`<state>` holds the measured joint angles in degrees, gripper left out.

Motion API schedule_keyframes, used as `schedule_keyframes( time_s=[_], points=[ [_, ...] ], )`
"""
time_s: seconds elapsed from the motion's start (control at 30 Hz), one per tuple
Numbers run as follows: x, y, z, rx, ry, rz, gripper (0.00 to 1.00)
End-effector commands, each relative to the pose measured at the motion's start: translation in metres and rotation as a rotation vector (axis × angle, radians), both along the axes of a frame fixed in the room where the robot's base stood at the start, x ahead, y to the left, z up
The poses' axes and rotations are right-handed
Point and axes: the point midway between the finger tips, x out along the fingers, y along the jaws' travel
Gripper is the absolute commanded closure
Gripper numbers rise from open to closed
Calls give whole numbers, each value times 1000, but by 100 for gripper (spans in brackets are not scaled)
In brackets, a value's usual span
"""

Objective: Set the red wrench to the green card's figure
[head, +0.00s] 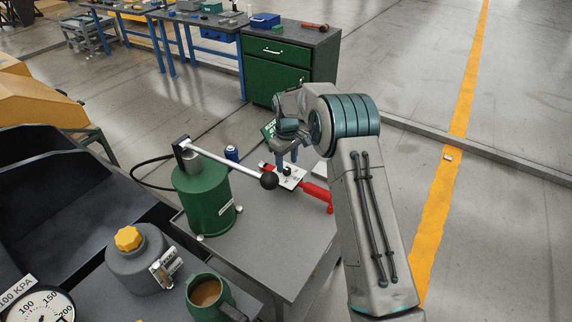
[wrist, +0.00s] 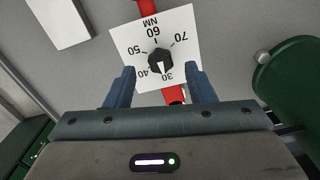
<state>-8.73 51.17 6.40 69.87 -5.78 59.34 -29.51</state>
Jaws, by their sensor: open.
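The red wrench (head: 318,192) lies on the grey table with a white dial plate (head: 297,183) on it. In the wrist view the plate (wrist: 128,40) carries figures from 30 to 70 and NM. A black knob (wrist: 160,60) sits on it, its white pointer toward the 30 to 40 side, apparently close to 30. My gripper (head: 287,160) is over the dial, pointing down. In the wrist view its fingers (wrist: 160,85) are open, one on each side of the knob and apart from it.
A green pump (head: 203,205) with a ball-ended lever (head: 230,163) stands left of the wrench, the ball near the dial. A blue can (head: 231,153) stands behind. A grey canister (head: 140,270), green mug (head: 207,293) and pressure gauge (head: 40,306) are at front left.

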Motion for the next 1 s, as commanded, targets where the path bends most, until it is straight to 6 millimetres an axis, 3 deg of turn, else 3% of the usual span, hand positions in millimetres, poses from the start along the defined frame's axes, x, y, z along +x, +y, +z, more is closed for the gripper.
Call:
schedule_keyframes(
  time_s=[0.23,0.57,0.73,1.0],
  points=[
    [0,0,-26,0,0,0,51],
    [0,0,-30,0,-1,-1,51],
    [0,0,-30,0,-1,-1,95],
    [0,1,-30,-1,-2,-13,96]
  ],
)
